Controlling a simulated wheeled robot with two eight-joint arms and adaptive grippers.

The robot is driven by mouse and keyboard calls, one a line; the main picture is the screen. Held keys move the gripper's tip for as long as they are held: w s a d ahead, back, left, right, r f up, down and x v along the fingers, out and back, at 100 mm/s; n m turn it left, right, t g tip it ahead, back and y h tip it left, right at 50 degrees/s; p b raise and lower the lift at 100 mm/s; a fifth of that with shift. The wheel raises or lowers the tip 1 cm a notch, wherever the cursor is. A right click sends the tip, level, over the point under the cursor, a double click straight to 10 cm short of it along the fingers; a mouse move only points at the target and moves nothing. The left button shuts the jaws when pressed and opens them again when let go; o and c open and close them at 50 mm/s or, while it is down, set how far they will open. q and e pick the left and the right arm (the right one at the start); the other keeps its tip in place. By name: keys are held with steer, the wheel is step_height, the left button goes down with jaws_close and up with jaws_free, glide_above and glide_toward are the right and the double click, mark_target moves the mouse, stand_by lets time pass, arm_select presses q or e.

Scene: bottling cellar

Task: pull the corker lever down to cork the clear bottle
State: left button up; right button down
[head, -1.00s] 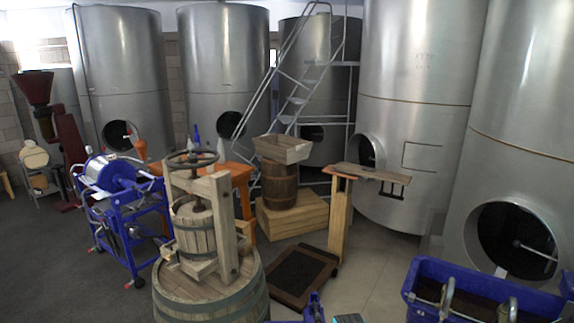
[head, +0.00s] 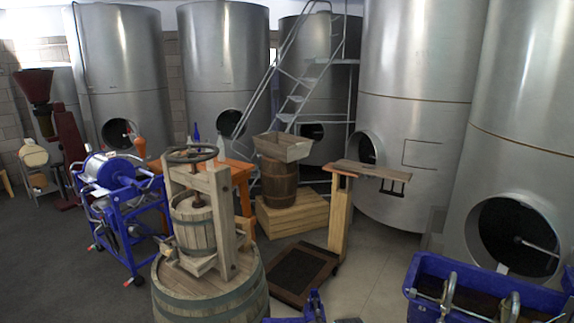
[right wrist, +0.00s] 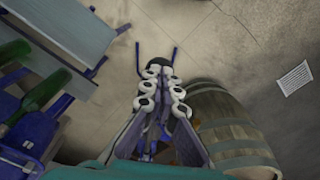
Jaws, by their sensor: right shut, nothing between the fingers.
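My right gripper (right wrist: 162,88) is in the middle of the right wrist view, its fingers together with nothing between them. A thin blue bar with dark ends (right wrist: 140,55) shows just past the fingertips. I cannot tell whether it is part of the corker or whether the fingers touch it. I cannot make out the corker lever or the clear bottle for certain. In the head view a blue bottle (head: 197,132) stands on an orange table (head: 240,178) behind the wooden press. My left gripper is not in view.
Green bottles (right wrist: 42,92) lie at the left of the right wrist view and a barrel (right wrist: 232,130) stands at the right. In the head view the wooden press (head: 195,225) is in front, with a blue wheeled machine (head: 125,215) to its left and a blue bin (head: 480,275) at lower right.

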steer(key=shift+s+f+b, duration=0.15)
steer(key=shift+f+b, duration=1.15)
steer(key=shift+f, duration=0.05)
steer(key=shift+s+f+b, duration=0.2)
steer(key=shift+f+b, duration=0.4)
steer(key=shift+f, duration=0.1)
steer(key=shift+s+f+b, duration=0.15)
steer(key=shift+f+b, duration=0.45)
steer(key=shift+f, duration=0.15)
steer(key=shift+s+f+b, duration=0.2)
steer(key=shift+f+b, duration=1.05)
